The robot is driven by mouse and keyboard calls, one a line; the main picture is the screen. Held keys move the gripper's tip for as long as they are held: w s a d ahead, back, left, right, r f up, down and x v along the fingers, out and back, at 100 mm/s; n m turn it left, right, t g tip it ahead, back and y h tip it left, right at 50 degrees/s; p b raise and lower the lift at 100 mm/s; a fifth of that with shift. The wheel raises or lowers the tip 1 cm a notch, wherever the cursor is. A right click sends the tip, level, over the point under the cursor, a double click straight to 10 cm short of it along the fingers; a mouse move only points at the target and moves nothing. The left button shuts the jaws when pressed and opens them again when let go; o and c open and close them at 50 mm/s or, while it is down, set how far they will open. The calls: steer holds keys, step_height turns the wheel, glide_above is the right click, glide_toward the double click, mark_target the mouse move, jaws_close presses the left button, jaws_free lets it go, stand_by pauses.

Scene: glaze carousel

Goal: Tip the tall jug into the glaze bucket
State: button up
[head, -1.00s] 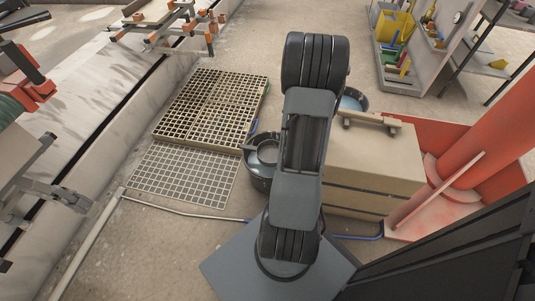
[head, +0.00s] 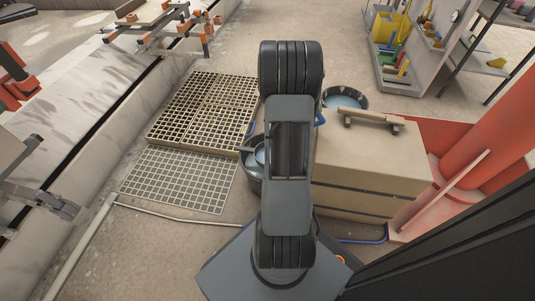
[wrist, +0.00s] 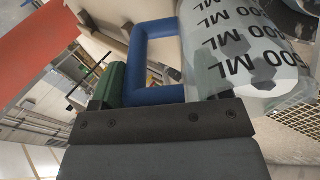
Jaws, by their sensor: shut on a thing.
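In the wrist view, a clear jug (wrist: 235,45) with dark "500 ML" lettering and a blue handle (wrist: 159,35) lies slanted across the upper right. My gripper (wrist: 160,90) is shut on the blue handle, with a green part at its left finger. The jug's mouth and contents are hidden. In the head view my arm hides the gripper and most of the jug. Two dark round buckets show: one (head: 250,172) left of my arm, partly covered by it, and one (head: 346,99) with bluish liquid to the right. I cannot tell which is the glaze bucket.
A beige chest (head: 372,165) with a top handle stands right of my arm, beside a red column (head: 485,150). Floor gratings (head: 205,112) lie to the left, near a long pale trough. A shelf unit (head: 400,60) stands at the back right.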

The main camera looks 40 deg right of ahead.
steer(key=shift+w, duration=0.15)
steer(key=shift+w+a+f+g+h+b, duration=0.2)
steer(key=shift+f+g+h+b, duration=0.1)
steer(key=shift+g+b, duration=0.15)
steer(key=shift+w+a+f+g+h+b, duration=0.15)
steer(key=shift+w+f+g+h+b, duration=0.15)
steer(key=shift+b, duration=0.3)
steer(key=shift+w+a+g+h+b, duration=0.3)
steer(key=shift+w+g+h+b, duration=0.15)
steer(key=shift+g, duration=0.2)
stand_by(0.4)
steer(key=shift+w+a+f+n+g+h+b, duration=0.2)
steer(key=shift+f+g+h+b, duration=0.15)
steer(key=shift+f+b, duration=0.25)
steer(key=shift+w+a+f+n+g+h+b, duration=0.1)
steer(key=shift+w+f+g+h+b, duration=0.1)
steer(key=shift+f+g+b, duration=0.35)
stand_by(0.3)
